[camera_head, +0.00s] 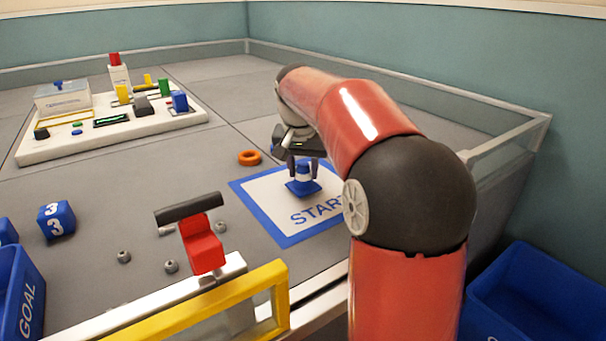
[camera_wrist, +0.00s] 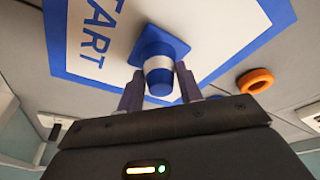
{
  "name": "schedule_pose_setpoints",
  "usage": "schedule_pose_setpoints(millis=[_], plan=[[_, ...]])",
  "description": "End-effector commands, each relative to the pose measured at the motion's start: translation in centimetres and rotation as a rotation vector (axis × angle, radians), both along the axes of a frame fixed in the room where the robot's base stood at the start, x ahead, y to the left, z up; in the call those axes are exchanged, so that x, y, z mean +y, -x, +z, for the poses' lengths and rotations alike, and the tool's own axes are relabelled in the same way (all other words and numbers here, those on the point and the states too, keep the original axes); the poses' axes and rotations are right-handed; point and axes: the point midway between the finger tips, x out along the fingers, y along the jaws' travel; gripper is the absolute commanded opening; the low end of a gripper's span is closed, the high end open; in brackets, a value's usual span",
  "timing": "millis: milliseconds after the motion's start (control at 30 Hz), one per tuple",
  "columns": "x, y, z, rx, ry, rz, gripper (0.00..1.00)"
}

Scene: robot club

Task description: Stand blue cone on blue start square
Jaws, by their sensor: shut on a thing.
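The blue cone (camera_head: 303,184) with a white band is between the fingers of my gripper (camera_head: 303,168), over the start square. It stands about upright, base down. In the wrist view the cone (camera_wrist: 158,62) shows between the two fingers of my gripper (camera_wrist: 160,85), which are shut on it. The start square (camera_head: 268,219) is white with a blue border and the word START; it also shows in the wrist view (camera_wrist: 208,20). The cone's base is inside the border, near the far part of the square. I cannot tell whether the base touches the square.
An orange ring (camera_head: 250,158) lies just beyond the square. A red block with a dark bar (camera_head: 203,246) stands at the near edge by a yellow frame (camera_head: 213,308). A blue number cube (camera_head: 56,220) and a white board (camera_head: 62,149) with coloured blocks are at left. A clear wall (camera_head: 470,115) runs at right.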

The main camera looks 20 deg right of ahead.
Motion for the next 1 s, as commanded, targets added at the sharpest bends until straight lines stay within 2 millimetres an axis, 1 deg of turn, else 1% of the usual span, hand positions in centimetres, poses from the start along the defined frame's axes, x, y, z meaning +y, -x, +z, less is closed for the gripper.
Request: schedule_pose_setpoints(millis=[33, 67, 267, 400, 433, 567, 600, 867, 967, 1000], plan=[[0.0, 0.0, -0.7, -0.001, 0.0, -0.001, 0.12], [0.0, 0.0, -0.9, -0.001, 0.0, -0.001, 0.12], [0.0, 0.0, -0.8, -0.002, 0.0, 0.0, 0.12], [0.0, 0.0, -1.1, -0.001, 0.0, 0.0, 0.12], [0.0, 0.0, -1.0, -0.001, 0.0, 0.0, 0.39], [0.0, 0.0, -1.0, -0.001, 0.0, 0.0, 0.56], [0.0, 0.0, -1.0, -0.001, 0.0, 0.0, 0.58], [0.0, 0.0, -0.8, -0.001, 0.0, 0.0, 0.58], [0.1, 0.1, -0.1, -0.004, 0.0, 0.001, 0.58], [0.2, 0.2, 0.5, -0.004, 0.001, 0.001, 0.58]])
